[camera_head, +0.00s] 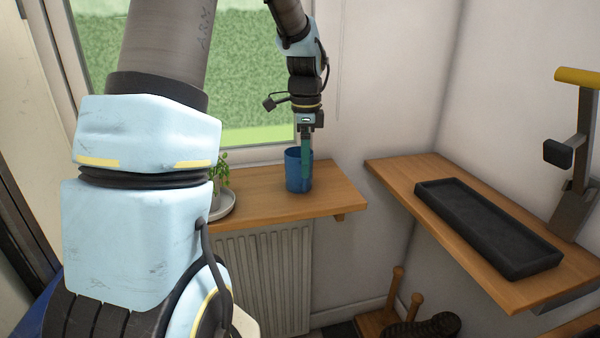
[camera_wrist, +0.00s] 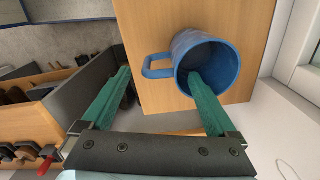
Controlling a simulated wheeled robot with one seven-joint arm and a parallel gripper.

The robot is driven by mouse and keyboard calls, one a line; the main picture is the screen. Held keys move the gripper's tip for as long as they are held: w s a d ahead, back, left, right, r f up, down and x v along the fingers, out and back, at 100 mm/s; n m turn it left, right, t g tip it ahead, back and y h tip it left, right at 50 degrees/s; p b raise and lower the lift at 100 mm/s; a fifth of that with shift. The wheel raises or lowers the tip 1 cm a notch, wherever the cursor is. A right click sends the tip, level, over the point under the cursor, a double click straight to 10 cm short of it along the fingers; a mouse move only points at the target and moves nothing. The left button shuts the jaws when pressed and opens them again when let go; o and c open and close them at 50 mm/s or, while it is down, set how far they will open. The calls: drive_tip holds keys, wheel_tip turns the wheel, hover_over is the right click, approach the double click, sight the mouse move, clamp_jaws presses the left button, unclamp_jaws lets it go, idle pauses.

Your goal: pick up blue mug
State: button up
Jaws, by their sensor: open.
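The blue mug (camera_head: 293,170) stands upright on the wooden window shelf, above the radiator. In the wrist view the mug (camera_wrist: 222,52) is seen from above, with its handle (camera_wrist: 152,66) pointing left. My gripper (camera_wrist: 160,78) is open and points down at the mug. Its right green finger overlaps the mug's opening and appears to reach inside it. Its left green finger is outside, left of the handle. The handle lies between the two fingers. In the head view one finger hides part of the mug's right side.
A potted plant (camera_head: 220,171) on a pale saucer (camera_head: 226,208) stands left of the mug on the window shelf (camera_head: 255,207). A black tray (camera_head: 485,228) lies on the right shelf (camera_head: 398,172). The window frame is close behind the mug.

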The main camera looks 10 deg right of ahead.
sight(305, 181)
drive_tip(key=shift+f+p, duration=1.35)
drive_tip(key=shift+f, duration=2)
clamp_jaws()
